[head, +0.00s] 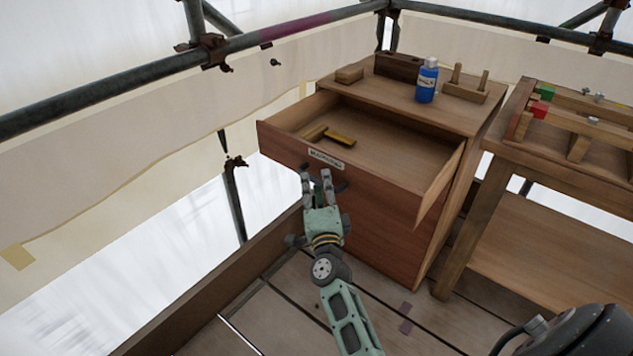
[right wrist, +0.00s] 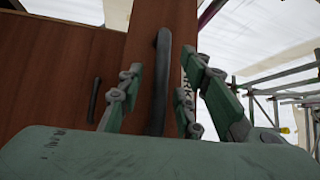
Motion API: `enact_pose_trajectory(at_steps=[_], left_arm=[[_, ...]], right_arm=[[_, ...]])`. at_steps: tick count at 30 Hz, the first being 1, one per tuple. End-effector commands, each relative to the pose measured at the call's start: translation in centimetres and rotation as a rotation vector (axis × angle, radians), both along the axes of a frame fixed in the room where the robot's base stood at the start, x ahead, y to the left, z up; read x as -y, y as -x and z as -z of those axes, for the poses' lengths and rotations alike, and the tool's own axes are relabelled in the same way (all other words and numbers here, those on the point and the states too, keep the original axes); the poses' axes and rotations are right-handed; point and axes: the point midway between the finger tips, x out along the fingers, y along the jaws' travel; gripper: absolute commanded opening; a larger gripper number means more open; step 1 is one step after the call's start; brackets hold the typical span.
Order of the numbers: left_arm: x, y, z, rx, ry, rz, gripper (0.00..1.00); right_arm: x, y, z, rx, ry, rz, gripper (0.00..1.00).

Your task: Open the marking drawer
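The marking drawer (head: 333,168) stands pulled well out of the wooden cabinet (head: 385,230), with its inside showing. Its front carries a white label (head: 326,159) and a dark bar handle (head: 341,186), partly hidden by my right gripper (head: 316,175). In the right wrist view the handle (right wrist: 161,70) runs between the fingers of my right gripper (right wrist: 158,97), with gaps showing on both sides. The fingers are open around it. Inside the drawer lie a yellow-edged tool (head: 340,139) and a small wooden piece (head: 315,132). My left gripper is not in view.
On the cabinet top stand a blue bottle (head: 427,80), a pegged wooden block (head: 466,86) and a small wooden block (head: 349,75). A workbench (head: 550,158) stands close on the right. A second dark handle (right wrist: 93,100) shows below the drawer. Scaffold rails (head: 130,85) run behind.

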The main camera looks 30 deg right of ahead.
Motion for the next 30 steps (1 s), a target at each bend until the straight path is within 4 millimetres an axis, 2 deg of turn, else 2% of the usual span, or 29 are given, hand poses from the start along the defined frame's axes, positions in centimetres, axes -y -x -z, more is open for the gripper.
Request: enact_pose_trajectory(at_steps=[3, 10, 27, 30], left_arm=[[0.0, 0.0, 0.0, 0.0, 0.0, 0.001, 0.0], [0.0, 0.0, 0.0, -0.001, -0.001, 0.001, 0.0], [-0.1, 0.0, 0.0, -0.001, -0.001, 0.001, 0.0], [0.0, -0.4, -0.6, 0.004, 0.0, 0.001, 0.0]], right_arm=[[-0.9, 2.1, 0.4, -0.002, 0.0, -0.001, 0.33], [-1.9, 4.7, 0.8, -0.002, 0.001, 0.0, 0.33], [-2.1, 5.0, 0.8, -0.001, 0.003, -0.002, 0.33], [-2.7, 5.0, 0.8, -0.022, 0.03, -0.033, 0.33]])
